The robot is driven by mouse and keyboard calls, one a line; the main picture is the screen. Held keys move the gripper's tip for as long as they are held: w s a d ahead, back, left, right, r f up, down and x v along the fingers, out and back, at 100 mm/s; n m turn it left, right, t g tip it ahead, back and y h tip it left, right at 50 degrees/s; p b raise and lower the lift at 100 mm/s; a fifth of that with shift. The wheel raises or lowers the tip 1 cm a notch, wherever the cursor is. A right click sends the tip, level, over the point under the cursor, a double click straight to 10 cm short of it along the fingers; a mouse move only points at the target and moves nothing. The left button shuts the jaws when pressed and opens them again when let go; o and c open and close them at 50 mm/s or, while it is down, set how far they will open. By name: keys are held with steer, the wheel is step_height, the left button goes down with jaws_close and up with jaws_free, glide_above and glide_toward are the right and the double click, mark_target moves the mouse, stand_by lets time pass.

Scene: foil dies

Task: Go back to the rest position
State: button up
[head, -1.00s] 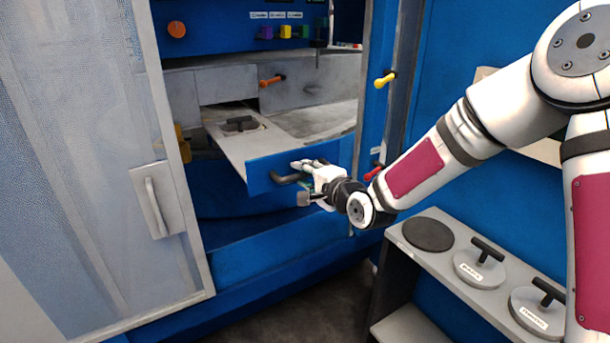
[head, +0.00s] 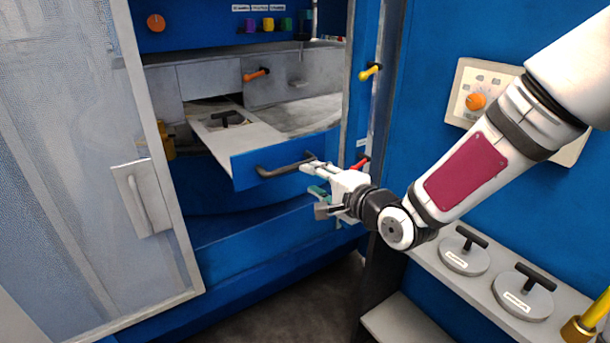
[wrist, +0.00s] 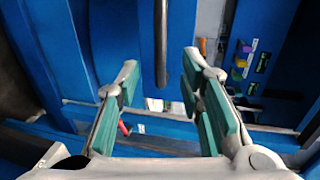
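My gripper (head: 312,182) is in front of the blue machine, just right of the pulled-out drawer's front (head: 285,158). In the wrist view my gripper (wrist: 160,85) has its two green-padded fingers spread wide with nothing between them. The dark drawer handle (head: 285,168) lies just beyond the fingertips; in the wrist view the handle (wrist: 161,45) stands ahead of the gap, apart from the fingers. A die with a black handle (head: 228,118) sits on the drawer's tray.
A shelf (head: 440,262) at right holds dies with black handles (head: 465,250). An open glazed door (head: 75,150) stands at left. A red knob (head: 360,164) and a yellow knob (head: 370,71) stick out near my arm. A control panel (head: 470,90) is on the right wall.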

steer(key=shift+s+d+r, duration=0.1)
steer(key=shift+s+d, duration=0.2)
steer(key=shift+s, duration=0.15)
steer(key=s+d+r+n+g+h, duration=0.35)
steer(key=s+d+n+h, duration=0.45)
steer(key=d, duration=0.5)
steer(key=s+d+r+n+g, duration=0.1)
steer(key=s+g, duration=0.1)
steer(key=s, duration=0.7)
steer(key=s+d+r+n+g+b, duration=0.1)
steer(key=s+d+r+n+g, duration=0.1)
steer(key=s, duration=0.8)
steer(key=shift+s+d+h+b, duration=0.2)
steer(key=shift+d+h+b, duration=0.1)
steer(key=shift+h, duration=0.1)
